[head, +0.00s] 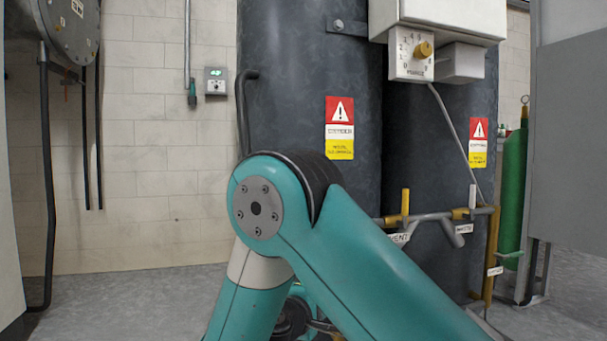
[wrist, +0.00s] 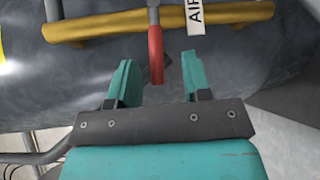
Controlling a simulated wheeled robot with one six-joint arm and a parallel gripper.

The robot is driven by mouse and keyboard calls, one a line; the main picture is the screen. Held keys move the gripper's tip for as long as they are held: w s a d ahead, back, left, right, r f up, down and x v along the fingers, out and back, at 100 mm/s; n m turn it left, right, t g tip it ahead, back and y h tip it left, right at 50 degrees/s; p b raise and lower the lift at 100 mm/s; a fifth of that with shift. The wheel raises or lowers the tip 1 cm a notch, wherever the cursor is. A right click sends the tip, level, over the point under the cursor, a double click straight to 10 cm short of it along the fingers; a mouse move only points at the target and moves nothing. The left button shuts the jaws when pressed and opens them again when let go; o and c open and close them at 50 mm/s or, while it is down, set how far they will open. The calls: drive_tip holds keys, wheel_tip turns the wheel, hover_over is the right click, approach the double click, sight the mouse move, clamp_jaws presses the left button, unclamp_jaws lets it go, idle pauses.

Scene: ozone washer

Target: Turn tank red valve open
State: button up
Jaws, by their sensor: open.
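The red valve handle (wrist: 156,54) shows in the wrist view, hanging below a yellow pipe (wrist: 100,27) that runs along the dark tank (wrist: 60,80). My gripper (wrist: 158,70) is open. Its two teal fingers stand on either side of the handle's lower end, with a gap on each side; I cannot tell the depth between them. A white label (wrist: 196,14) reading "AIR" is just right of the handle. In the head view the red handle and my gripper's fingertips are hidden behind my teal arm.
Two dark tanks (head: 300,100) with warning signs (head: 340,128) stand ahead. A control box with a yellow dial (head: 424,50) is at the upper right. Pipes with a yellow handle (head: 405,205) run right of my arm. A green cylinder (head: 513,190) and grey cabinet (head: 570,140) stand at right. The left floor (head: 140,300) is clear.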

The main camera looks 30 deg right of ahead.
drive_tip(key=r+p+v, duration=0.1)
drive_tip(key=p+v, duration=0.6)
drive_tip(key=v, duration=0.7)
drive_tip(key=s+r+m+g+y+p, duration=0.1)
drive_tip(key=s+r+g+y+p, duration=0.1)
drive_tip(key=r+p, duration=0.6)
drive_tip(key=s+r+m+g+y+p, duration=0.1)
drive_tip(key=s+r+g+y+p, duration=0.1)
drive_tip(key=r+y+p, duration=0.3)
drive_tip(key=s+a+r+g+y+p, duration=0.1)
drive_tip(key=s+r+y+p, duration=0.3)
drive_tip(key=r+p, duration=0.6)
drive_tip(key=shift+r+m+g+p, duration=0.4)
drive_tip(key=shift+g+p, duration=0.5)
drive_tip(key=shift+p, duration=0.1)
drive_tip(key=shift+a, duration=0.15)
